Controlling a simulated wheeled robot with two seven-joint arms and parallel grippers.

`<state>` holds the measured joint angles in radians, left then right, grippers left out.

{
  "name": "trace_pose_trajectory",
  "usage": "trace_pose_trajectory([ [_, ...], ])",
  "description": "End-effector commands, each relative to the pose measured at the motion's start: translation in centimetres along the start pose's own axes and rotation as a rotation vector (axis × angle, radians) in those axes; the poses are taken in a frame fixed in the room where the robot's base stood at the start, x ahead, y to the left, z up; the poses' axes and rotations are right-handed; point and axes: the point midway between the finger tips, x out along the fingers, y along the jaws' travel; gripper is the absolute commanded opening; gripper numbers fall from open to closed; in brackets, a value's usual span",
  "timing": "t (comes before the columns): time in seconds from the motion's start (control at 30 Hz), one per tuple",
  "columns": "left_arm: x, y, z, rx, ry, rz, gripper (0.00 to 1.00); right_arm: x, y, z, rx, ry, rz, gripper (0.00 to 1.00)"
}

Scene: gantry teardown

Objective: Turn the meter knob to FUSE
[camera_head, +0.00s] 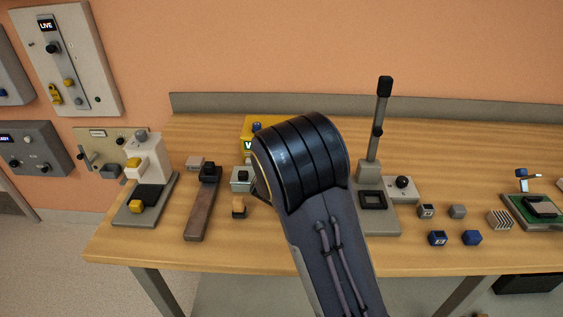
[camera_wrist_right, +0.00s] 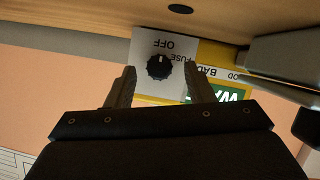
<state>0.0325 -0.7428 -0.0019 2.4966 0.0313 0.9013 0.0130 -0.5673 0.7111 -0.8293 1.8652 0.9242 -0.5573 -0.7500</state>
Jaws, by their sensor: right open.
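The yellow meter (camera_head: 259,123) stands at the back of the bench in the head view, mostly hidden by my right arm. In the right wrist view, its yellow face (camera_wrist_right: 212,55) and grey knob plate (camera_wrist_right: 146,48) appear upside down. The round black knob (camera_wrist_right: 160,67) sits on that plate beside the OFF and FUSE labels. A light mark on the knob appears on the side toward OFF. My right gripper (camera_wrist_right: 159,70) is open, with one finger on either side of the knob and visible gaps. My left gripper is not in view.
A lever stand (camera_head: 379,170) is right of my arm. Several small blocks and a green board (camera_head: 520,213) lie at right. Panels hang on the left wall.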

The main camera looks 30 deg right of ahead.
Motion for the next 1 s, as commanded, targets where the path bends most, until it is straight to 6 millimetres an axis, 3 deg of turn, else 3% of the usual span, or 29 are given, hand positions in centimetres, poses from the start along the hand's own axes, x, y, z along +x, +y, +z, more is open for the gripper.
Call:
trace_pose_trajectory([
  [0.13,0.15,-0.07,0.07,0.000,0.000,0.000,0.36,1.05,-0.02,0.06,-0.001,0.000,-0.001,0.48],
  [0.4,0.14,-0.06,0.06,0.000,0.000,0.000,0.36,1.17,-0.02,0.01,-0.001,-0.001,-0.002,0.48],
  [0.73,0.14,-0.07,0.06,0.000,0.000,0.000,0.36,1.15,-0.01,0.02,0.000,-0.001,-0.002,0.05],
  [1.0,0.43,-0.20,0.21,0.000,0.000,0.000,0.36,1.20,0.04,0.13,0.023,-0.001,-0.010,0.04],
])
